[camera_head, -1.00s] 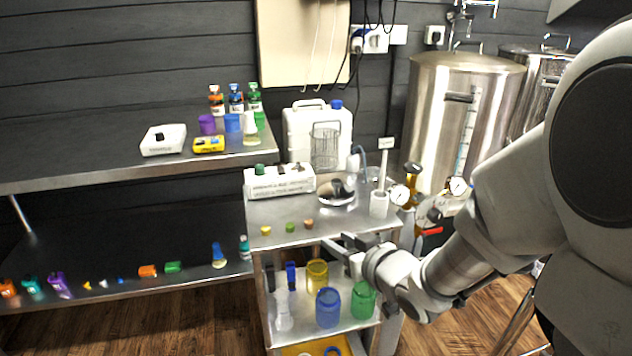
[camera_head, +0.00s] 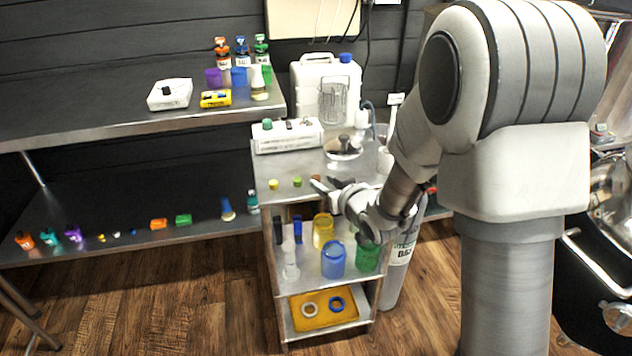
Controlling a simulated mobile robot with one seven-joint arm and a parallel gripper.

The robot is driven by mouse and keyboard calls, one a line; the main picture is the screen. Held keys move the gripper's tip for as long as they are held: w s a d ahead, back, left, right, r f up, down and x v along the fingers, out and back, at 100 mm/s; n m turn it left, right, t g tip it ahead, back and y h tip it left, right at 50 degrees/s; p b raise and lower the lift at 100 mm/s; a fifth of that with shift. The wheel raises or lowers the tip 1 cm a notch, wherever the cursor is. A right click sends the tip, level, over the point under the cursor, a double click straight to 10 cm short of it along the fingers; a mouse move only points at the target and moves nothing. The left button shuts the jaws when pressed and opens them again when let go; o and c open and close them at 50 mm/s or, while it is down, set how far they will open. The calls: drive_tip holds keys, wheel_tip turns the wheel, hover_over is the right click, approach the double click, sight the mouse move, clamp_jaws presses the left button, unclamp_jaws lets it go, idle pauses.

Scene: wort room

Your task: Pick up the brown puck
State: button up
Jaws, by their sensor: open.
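The small brown puck (camera_head: 316,178) stands on the top shelf of the steel cart (camera_head: 262,168), at the right end of a short row with a green puck (camera_head: 297,182) and a yellow puck (camera_head: 273,184). My gripper (camera_head: 325,184) is open and empty, reaching in from the right over the cart's front edge. Its fingertips are close to the brown puck, just right of and in front of it. I cannot tell whether a finger touches it. The puck's lower right part is partly hidden by the finger.
Behind the pucks are a white box (camera_head: 287,137) with a green knob and a round steel dish (camera_head: 342,148). A white jerrycan (camera_head: 312,82) stands at the back. Coloured jars, such as a blue jar (camera_head: 333,260), fill the shelf below. Open floor lies left of the cart.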

sight(317, 178)
drive_tip(key=shift+x, duration=1.55)
drive_tip(key=shift+s, duration=0.1)
drive_tip(key=shift+c, duration=0.4)
clamp_jaws()
